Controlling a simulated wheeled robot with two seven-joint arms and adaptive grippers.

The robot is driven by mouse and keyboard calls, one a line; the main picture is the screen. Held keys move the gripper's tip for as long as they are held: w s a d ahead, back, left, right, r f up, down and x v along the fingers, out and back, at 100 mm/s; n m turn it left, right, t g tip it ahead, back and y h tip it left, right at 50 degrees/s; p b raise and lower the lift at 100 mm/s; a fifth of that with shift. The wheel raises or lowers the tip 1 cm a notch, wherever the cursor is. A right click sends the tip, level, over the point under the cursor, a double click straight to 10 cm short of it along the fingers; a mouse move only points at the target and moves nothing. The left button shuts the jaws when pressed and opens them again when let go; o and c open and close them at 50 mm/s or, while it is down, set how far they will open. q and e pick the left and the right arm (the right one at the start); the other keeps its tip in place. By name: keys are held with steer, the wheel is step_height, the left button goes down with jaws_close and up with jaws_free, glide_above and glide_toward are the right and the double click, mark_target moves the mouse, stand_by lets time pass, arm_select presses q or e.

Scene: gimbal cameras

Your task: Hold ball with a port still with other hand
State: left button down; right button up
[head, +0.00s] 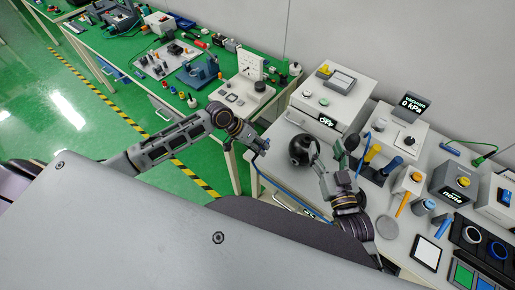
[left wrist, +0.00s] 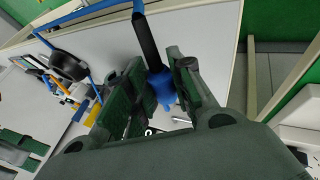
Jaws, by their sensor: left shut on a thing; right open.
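The black ball (head: 300,150) sits on the white table, with a dark opening near its top; a dark round thing that looks like it shows in the left wrist view (left wrist: 68,66). My left gripper (head: 262,146) is left of the ball, apart from it, shut on a black-and-blue hose fitting (left wrist: 156,82) with a blue hose. My right gripper (head: 325,163) is open just right of the ball, one finger close to its side. I cannot tell whether it touches the ball.
A control box reading OFF (head: 327,121) stands behind the ball. A gauge display (head: 407,106), blue and yellow handled parts and a sensor box (head: 455,181) crowd the right. A green bench (head: 150,45) stands at the left. The blue hose (head: 292,197) runs across the table front.

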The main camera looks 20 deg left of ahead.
arm_select(q)
glide_above(271, 152)
steer(key=a, duration=0.2)
stand_by(1.0)
steer(key=shift+w, duration=0.1)
steer(key=shift+f+b, duration=1.05)
steer(key=shift+f, duration=1.5)
stand_by(0.6)
steer(key=shift+s+f, duration=0.4)
steer(key=shift+f, duration=0.2)
stand_by(0.3)
steer(key=shift+w+r+p, duration=0.1)
steer(key=shift+r+p, duration=0.25)
steer(key=shift+r, duration=0.05)
steer(key=shift+r, duration=0.1)
steer(key=shift+w+r+p, duration=0.2)
steer(key=shift+r+p, duration=0.45)
steer(key=shift+r, duration=0.2)
steer(key=shift+s+d+f, duration=0.1)
steer(key=shift+f, duration=0.05)
